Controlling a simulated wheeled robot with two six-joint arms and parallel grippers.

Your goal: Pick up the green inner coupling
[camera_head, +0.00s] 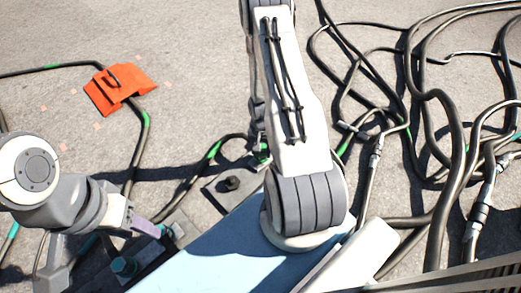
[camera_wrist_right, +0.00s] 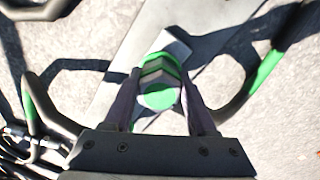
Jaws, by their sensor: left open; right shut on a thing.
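The green inner coupling (camera_wrist_right: 159,82) is a short cylinder with green ends and a grey band, seen in the right wrist view. My right gripper (camera_wrist_right: 160,76) is shut on it, with one dark finger on each side.
An orange folded piece (camera_head: 118,87) lies on the ground at upper left. Black cables (camera_head: 436,150) with green bands tangle at right. A flat grey plate (camera_wrist_right: 128,62) lies under the coupling. Bare ground (camera_head: 190,60) is clear at upper middle.

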